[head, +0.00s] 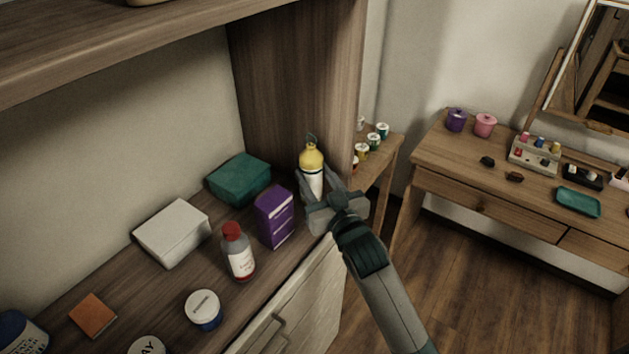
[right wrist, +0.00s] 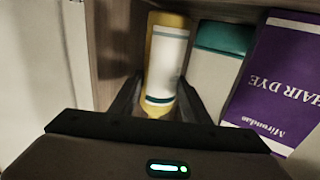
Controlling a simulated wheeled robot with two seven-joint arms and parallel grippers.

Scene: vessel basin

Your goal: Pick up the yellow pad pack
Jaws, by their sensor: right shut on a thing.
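The yellow pad pack (head: 312,158) is an upright cylinder with a yellow top, a white label and a small dark tie on top. It is at the right end of the shelf, near the wooden side panel. My right gripper (head: 317,186) is shut on it, a finger on each side of its body. In the right wrist view the pad pack (right wrist: 167,57) shows between the fingers, with its white label and yellow edges. I cannot tell whether its base touches the shelf. My left gripper is not in view.
A purple hair dye box (head: 275,218) stands just left of the pad pack, with a teal-lidded box (head: 239,178) behind. A red-capped bottle (head: 238,253), a white box (head: 172,233) and a round tub (head: 203,309) are further left. The side panel (head: 293,85) is close behind.

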